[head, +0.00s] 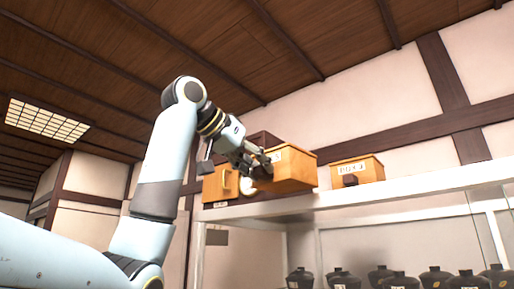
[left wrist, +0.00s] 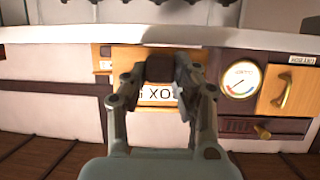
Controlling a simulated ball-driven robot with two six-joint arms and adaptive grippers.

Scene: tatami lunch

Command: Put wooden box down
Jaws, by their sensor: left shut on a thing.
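A wooden box (head: 295,171) with a pale label is at the front of the high white shelf (head: 340,200). My left gripper (head: 262,167) is shut on the front of this box. In the left wrist view, which looks upside down, the fingers (left wrist: 160,72) close around a dark knob on the box's face (left wrist: 142,57), beside its label. Whether the box's underside touches the shelf cannot be told. My right gripper is not in view.
Another labelled wooden box (head: 358,170) stands to the right on the shelf. A wooden unit with a handle (head: 217,186) and a round gauge (left wrist: 240,80) are to the left of the held box. Several dark jars (head: 398,279) stand below. A timbered wall is behind.

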